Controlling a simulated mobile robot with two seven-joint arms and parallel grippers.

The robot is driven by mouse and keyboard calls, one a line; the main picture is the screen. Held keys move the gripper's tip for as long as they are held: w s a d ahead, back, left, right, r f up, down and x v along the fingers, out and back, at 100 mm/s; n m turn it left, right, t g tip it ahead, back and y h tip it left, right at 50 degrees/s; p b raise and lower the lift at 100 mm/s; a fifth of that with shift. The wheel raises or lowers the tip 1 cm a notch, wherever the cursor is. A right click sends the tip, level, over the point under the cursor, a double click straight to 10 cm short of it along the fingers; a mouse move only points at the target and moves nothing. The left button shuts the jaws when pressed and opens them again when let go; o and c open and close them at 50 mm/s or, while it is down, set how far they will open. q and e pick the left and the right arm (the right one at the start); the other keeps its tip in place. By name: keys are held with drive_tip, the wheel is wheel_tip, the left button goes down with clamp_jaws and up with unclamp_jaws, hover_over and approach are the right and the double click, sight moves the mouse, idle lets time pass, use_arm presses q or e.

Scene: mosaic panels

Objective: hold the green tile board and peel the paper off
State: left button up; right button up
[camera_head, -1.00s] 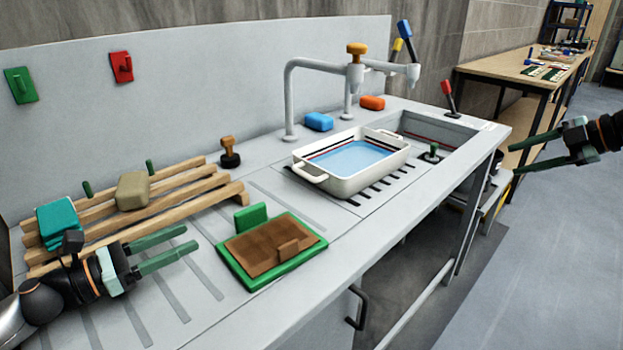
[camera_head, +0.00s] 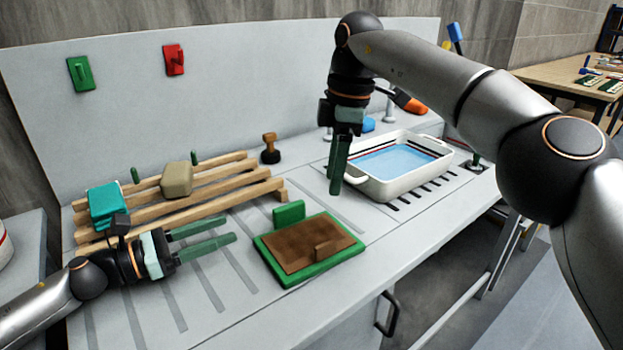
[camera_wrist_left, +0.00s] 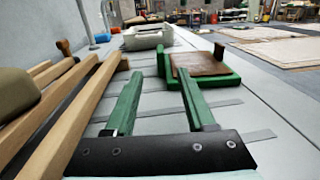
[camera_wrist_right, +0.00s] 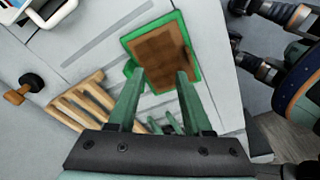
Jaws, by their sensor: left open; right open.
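The green tile board (camera_head: 292,282) lies flat on the grey counter, with brown paper (camera_head: 300,247) covering most of its top. The paper has a raised tab (camera_head: 328,249) near its front right, and a green upright block (camera_head: 289,213) stands at the board's back edge. My left gripper (camera_head: 218,236) is open and empty, left of the board and apart from it, pointing at it. My right gripper (camera_head: 338,178) is open and empty, pointing down above the counter behind the board. In the right wrist view the board (camera_wrist_right: 193,57) lies beyond the fingertips.
A wooden slatted rack (camera_head: 215,190) holds a teal block (camera_head: 107,205) and a beige block (camera_head: 177,179). A white basin (camera_head: 398,188) of water stands behind right. A dark stamp (camera_head: 270,150) with a wooden handle stands behind the board. The counter's front edge is near the board.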

sight(273, 212)
use_arm(q)
drive_tip(key=shift+w+d, duration=0.1)
drive_tip(key=shift+d, duration=0.15)
drive_tip(key=x, duration=1.2)
use_arm(e)
drive_tip(key=shift+h, duration=0.7)
drive_tip(key=s+a, duration=0.1)
drive_tip(key=a, duration=0.1)
drive_tip(key=s+a, duration=0.1)
drive_tip(key=a, duration=0.1)
drive_tip(key=shift+s+f, duration=0.15)
use_arm(q)
drive_tip(key=shift+c, duration=0.2)
clamp_jaws()
use_arm(e)
drive_tip(key=shift+c, duration=0.2)
